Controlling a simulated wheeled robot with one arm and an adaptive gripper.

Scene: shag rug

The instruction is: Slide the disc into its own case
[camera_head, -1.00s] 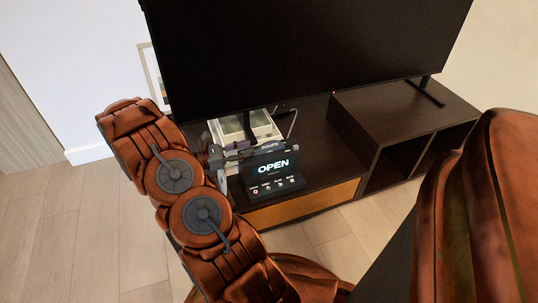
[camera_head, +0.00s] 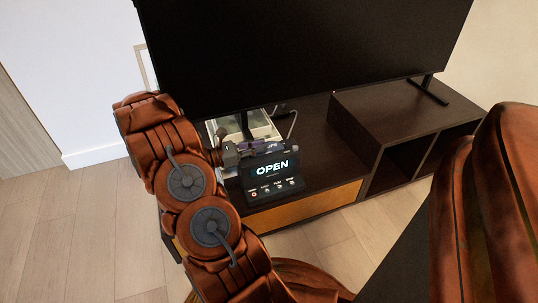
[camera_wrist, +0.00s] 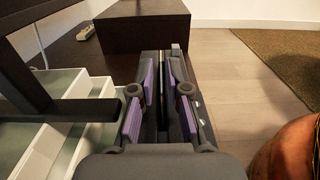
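A dark player (camera_head: 272,182) with a lit screen reading OPEN and a row of buttons stands on the TV cabinet near its front edge. My gripper (camera_head: 255,149) is just over the top of this player, and its fingers partly cover the top edge. In the wrist view my gripper (camera_wrist: 160,105) has two purple-padded fingers spread apart, with the dark top of the player between and beyond them. A thin pale line shows in the dark slot there; I cannot tell if it is a disc on edge. No disc or case can be made out clearly.
White trays with pale green insides (camera_wrist: 70,115) lie left of my gripper, under the television (camera_head: 310,50) and beside its stand leg (camera_wrist: 20,75). A raised cabinet block (camera_wrist: 142,27) with a small remote-like thing (camera_wrist: 86,31) beside it is beyond. Open floor lies right.

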